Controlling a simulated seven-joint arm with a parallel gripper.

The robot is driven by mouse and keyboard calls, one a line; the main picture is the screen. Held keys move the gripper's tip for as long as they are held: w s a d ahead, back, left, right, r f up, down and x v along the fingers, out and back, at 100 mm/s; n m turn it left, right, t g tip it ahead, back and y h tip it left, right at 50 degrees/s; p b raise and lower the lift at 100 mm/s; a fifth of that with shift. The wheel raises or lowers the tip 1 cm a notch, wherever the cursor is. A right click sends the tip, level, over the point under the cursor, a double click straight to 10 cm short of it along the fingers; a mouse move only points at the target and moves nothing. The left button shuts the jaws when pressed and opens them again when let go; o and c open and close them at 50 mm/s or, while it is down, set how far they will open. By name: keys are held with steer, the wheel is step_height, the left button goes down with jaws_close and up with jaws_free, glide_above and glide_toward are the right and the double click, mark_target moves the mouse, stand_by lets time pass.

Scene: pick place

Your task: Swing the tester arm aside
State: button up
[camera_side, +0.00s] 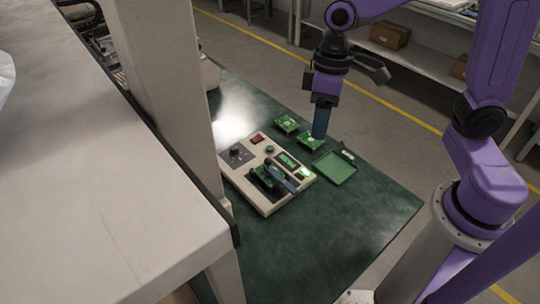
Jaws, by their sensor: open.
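The tester (246,157) is a beige box on the green table, with a black knob, a red switch and a small green display. Its tester arm (282,176), a dark bar, lies across a green circuit board (264,181) at the front of the box. My gripper (320,136) points down beyond the tester, up and to the right of the tester arm and apart from it. It is open, at or just above a second green board (308,141); its fingertips are small and I cannot tell whether they touch that board.
A third board (287,124) lies left of the second. A grey post and ledge (110,200) fill the left. The table's front right (350,220) is clear.

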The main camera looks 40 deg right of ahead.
mark_target(269, 158)
steer(key=w+d+f+m+y, duration=0.1)
steer(key=w+f+m, duration=0.1)
steer(key=w, duration=0.5)
steer(key=w+f+m, duration=0.1)
steer(key=w+m, duration=0.2)
steer(key=w, duration=0.5)
steer(key=a+f, duration=0.1)
steer(key=f, duration=0.4)
steer(key=a+f, duration=0.1)
steer(key=f, duration=0.5)
steer(key=s+f, duration=0.1)
steer(key=f, duration=0.5)
steer(key=shift+a, duration=0.4)
jaws_close()
